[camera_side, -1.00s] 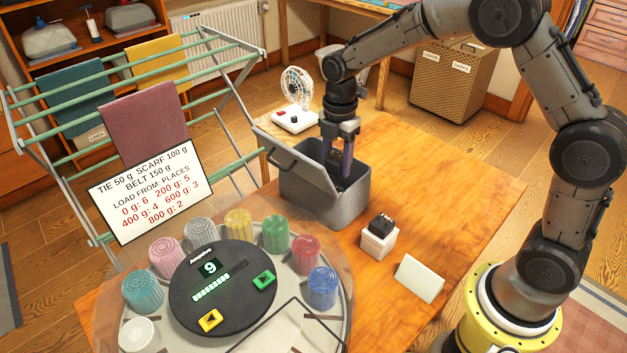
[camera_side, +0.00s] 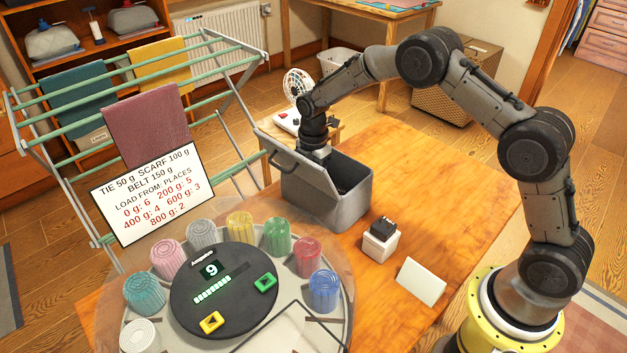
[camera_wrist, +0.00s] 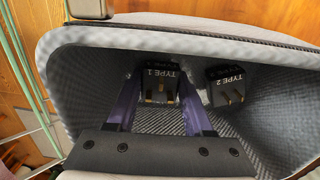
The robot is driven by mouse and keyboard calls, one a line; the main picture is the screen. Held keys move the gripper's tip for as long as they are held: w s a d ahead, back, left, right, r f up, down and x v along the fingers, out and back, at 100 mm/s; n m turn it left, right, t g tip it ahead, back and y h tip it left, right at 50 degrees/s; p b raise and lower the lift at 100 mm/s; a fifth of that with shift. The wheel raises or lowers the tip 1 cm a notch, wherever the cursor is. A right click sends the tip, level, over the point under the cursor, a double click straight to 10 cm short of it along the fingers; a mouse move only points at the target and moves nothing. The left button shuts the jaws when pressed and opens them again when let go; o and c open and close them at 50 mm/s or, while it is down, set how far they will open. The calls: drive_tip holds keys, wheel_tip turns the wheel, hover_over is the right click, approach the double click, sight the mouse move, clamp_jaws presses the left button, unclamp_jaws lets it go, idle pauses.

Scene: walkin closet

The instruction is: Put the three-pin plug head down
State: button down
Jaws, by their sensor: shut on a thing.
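The grey fabric-lined box (camera_side: 352,208) stands open on the table, its lid (camera_side: 298,163) raised at the left. In the wrist view, a black plug labelled TYPE 1 (camera_wrist: 158,72) sits between the purple fingers of my gripper (camera_wrist: 160,92), which is shut on it. Its three brass pins face the wrist camera. A second black plug (camera_wrist: 228,78), also labelled TYPE, lies just right of it in the box, with brass pins showing. In the side view, my gripper's fingers are hidden behind the lid and inside the box.
A white block with a black top (camera_side: 381,238) and a blank white card (camera_side: 421,281) stand right of the box. A round dial station with coloured pots (camera_side: 224,288) fills the front. A drying rack and sign (camera_side: 148,190) stand left. The table's right side is clear.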

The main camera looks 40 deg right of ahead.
drive_tip(key=shift+f, duration=0.2)
drive_tip(key=shift+c, duration=1.4)
unclamp_jaws()
drive_tip(key=shift+r, duration=0.15)
wheel_tip(320, 180, up, 12)
drive_tip(key=shift+r, duration=0.15)
